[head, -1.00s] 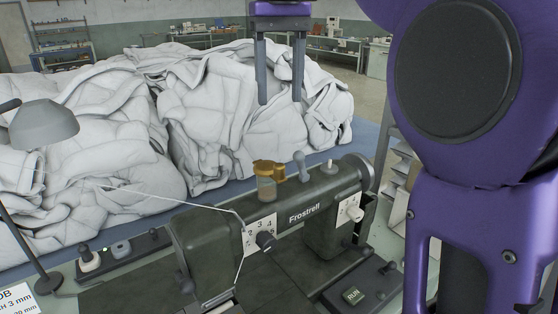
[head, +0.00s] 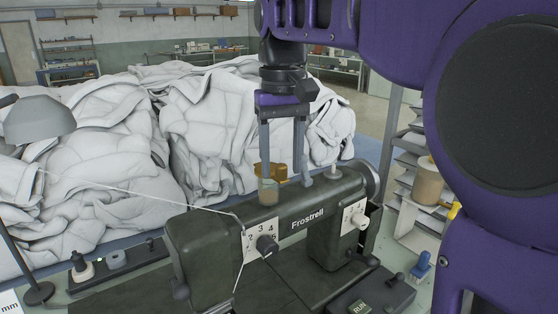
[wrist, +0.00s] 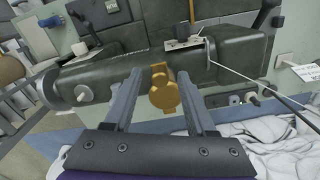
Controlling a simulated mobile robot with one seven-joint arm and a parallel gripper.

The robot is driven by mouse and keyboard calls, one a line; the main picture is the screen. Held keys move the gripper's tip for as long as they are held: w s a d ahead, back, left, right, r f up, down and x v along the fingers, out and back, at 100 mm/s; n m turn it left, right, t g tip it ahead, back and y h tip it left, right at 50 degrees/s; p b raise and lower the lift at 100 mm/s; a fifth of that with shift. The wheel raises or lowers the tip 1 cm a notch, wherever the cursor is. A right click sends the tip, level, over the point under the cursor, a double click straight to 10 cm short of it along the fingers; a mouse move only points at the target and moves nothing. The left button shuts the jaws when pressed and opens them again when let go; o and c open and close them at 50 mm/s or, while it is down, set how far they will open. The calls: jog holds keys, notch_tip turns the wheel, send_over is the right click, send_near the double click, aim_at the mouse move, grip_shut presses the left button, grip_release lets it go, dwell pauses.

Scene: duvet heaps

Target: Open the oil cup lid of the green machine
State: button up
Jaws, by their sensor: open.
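My gripper (head: 284,178) is open and points down over the lid, one finger to either side in the picture. The wrist view shows the brass lid (wrist: 166,97) from above, between my open fingers (wrist: 160,76). I see no clear contact.
A grey lamp (head: 38,122) is at left, and a shelf rack (head: 412,190) at right.

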grip_shut()
dwell(1.3)
